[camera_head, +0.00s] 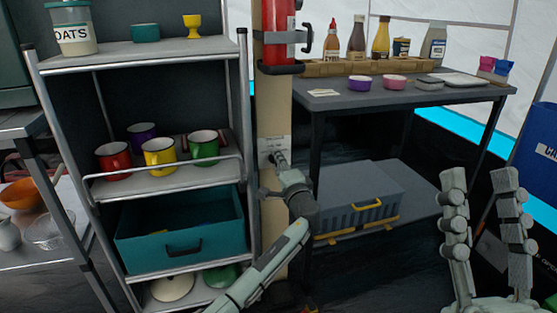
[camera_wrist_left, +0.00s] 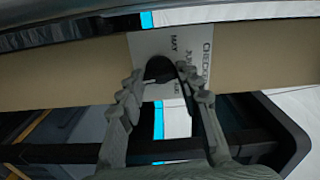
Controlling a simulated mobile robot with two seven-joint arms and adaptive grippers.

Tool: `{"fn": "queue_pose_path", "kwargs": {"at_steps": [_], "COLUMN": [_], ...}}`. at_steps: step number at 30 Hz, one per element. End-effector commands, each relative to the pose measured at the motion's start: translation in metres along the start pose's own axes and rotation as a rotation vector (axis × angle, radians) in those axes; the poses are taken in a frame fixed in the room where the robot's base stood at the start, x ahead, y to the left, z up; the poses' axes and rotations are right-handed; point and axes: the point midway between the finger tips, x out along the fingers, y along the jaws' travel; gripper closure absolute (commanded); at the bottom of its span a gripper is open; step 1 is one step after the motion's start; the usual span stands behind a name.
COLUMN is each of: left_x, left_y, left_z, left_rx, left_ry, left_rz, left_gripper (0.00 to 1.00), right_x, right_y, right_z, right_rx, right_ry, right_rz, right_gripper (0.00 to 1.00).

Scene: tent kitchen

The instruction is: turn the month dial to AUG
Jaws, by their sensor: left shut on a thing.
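The month dial is a black knob (camera_wrist_left: 159,67) on a white plate (camera_wrist_left: 196,47) fixed to the tan post. The plate reads CHECKED, with MAY and part of JUN visible; other lettering is partly covered. In the head view the plate (camera_head: 277,142) shows small on the post, and my gripper hides the knob. My left gripper (camera_wrist_left: 162,82) is shut on the knob, one finger on each side; it also shows in the head view (camera_head: 275,158). I cannot tell which month the knob points to. My right gripper (camera_head: 484,185) is open and empty at the lower right.
A metal shelf (camera_head: 192,178) with mugs (camera_head: 159,156) and a teal drawer (camera_head: 180,235) stands left of the post (camera_head: 275,103). A red extinguisher (camera_head: 277,30) hangs above the plate. A grey table (camera_head: 420,95) with bottles and bowls stands right, over a grey crate (camera_head: 355,205).

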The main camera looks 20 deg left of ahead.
Motion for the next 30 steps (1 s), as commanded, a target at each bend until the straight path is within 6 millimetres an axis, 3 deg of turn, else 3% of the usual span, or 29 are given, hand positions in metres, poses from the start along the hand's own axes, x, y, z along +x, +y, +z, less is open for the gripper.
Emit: {"fn": "queue_pose_path", "kwargs": {"at_steps": [9,24,25,30], "left_x": [0.0,0.0,0.0,0.0], "left_y": [-0.001,0.0,0.0,0.0], "left_z": [0.0,0.0,0.0,0.0], "left_rx": [0.108,0.127,0.127,0.126], "left_ry": [0.001,0.001,0.001,0.001], "left_rz": [-0.001,-0.001,-0.001,-0.001], "left_gripper": [0.95,0.95,0.65,0.45], "right_x": [0.001,0.001,0.001,0.001], "right_y": [-0.002,-0.003,-0.003,-0.002], "right_z": [0.015,0.019,0.019,0.018], "right_rx": [0.006,0.007,0.007,0.006], "right_ry": [-0.109,-0.127,-0.127,-0.126], "right_rz": [-0.002,-0.002,-0.002,-0.002], "right_gripper": [0.6,0.6,0.6,0.6]}}
